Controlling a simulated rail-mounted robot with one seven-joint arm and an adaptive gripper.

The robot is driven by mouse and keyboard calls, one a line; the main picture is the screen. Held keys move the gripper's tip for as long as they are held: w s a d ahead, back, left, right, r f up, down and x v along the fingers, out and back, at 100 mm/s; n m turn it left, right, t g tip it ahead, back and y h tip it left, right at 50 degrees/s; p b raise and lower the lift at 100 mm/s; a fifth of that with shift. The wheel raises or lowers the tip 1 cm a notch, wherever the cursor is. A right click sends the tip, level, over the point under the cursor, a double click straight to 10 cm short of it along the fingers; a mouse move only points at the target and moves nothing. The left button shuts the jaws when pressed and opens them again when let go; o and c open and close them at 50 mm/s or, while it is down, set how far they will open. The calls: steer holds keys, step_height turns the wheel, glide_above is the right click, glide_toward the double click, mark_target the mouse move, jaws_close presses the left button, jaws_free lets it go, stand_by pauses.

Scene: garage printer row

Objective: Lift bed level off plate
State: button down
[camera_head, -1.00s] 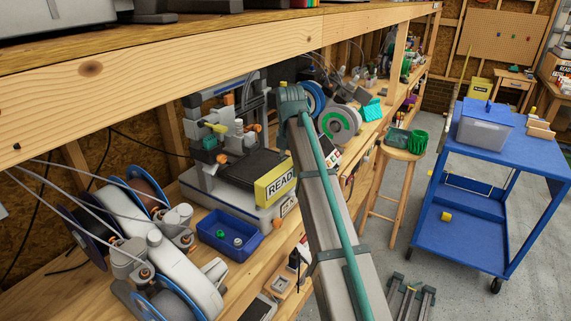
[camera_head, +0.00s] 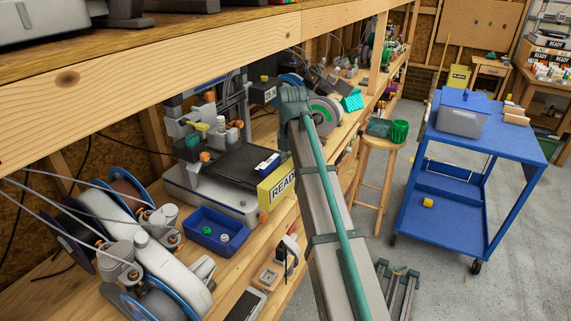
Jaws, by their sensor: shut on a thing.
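The dark plate (camera_head: 225,163) lies on the grey printer (camera_head: 205,197) on the bench. A small dark-blue and white object (camera_head: 267,163) shows at the plate's right side, partly behind a yellow sign marked READY (camera_head: 277,188). I cannot tell whether it is the bed level, or whether it rests on the plate. My arm runs up from the bottom to a teal joint and covers the area right of the plate. My gripper and whatever it touches are hidden.
A blue tray (camera_head: 220,246) with small parts sits in front of the printer. Filament spools (camera_head: 125,185) stand at the left. A wooden shelf (camera_head: 200,55) overhangs the bench. A stool (camera_head: 379,152) and a blue cart (camera_head: 487,140) stand right, with open floor between.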

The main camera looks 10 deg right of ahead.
steer(key=shift+s+d+p, duration=0.85)
steer(key=shift+s+d, duration=1)
steer(key=shift+d, duration=0.15)
steer(key=shift+r, duration=0.15)
